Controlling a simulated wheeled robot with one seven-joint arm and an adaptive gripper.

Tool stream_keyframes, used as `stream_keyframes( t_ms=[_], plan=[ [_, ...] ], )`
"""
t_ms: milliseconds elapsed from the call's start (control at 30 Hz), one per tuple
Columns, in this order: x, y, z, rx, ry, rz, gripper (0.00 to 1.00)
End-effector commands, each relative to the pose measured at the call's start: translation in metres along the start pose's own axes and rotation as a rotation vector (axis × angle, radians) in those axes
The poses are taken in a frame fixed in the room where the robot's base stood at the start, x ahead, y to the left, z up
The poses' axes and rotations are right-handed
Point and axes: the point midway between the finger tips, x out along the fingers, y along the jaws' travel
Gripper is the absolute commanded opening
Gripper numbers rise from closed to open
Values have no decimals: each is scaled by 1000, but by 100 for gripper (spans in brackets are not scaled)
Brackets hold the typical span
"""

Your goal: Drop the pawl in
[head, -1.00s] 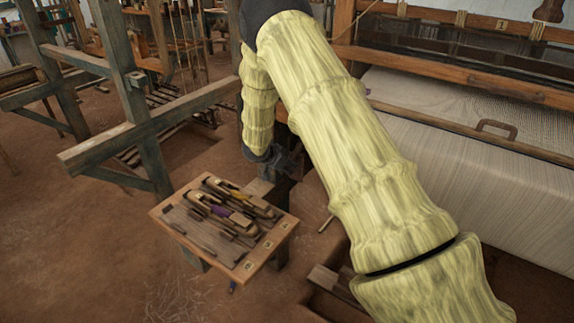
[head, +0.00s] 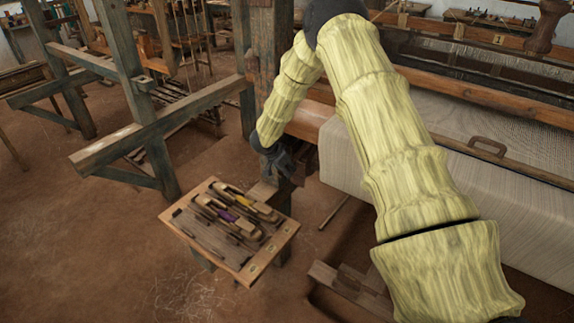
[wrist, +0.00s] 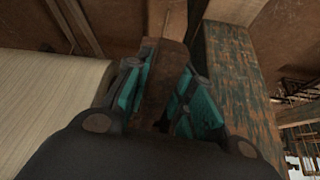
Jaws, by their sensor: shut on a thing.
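My gripper (head: 283,163) is beside the loom's front post, left of the cloth roll in the head view. In the wrist view my gripper (wrist: 163,95) has its teal pads closed on both sides of a rusty brown bar, which looks like the pawl (wrist: 160,85). The bar stands lengthwise between the pads, and its lower end is dark and partly hidden by the gripper body. In the head view the bar is too small and dark to make out. I cannot tell whether it touches the loom.
A worn, green-stained post (wrist: 238,80) runs close to my gripper's right in the wrist view. The pale cloth roll (wrist: 50,95) lies to its left. A wooden tray (head: 262,263) with shuttles stands below my gripper. Open earth floor (head: 90,240) lies left of the tray.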

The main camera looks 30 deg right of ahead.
Motion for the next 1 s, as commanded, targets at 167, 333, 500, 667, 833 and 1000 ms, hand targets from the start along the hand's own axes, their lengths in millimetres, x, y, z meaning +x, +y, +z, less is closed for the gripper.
stream_keyframes(
  t_ms=[167,333,500,667,833,1000],
  plan=[
    [-13,0,-4,1,-52,9,0],
    [-21,1,-6,0,-104,18,0],
    [-28,0,-7,-2,-151,24,0],
    [-32,0,-8,-5,-174,28,0],
    [-32,0,-8,-6,-178,28,0],
    [-32,-1,-9,-5,-177,27,0]
  ],
)
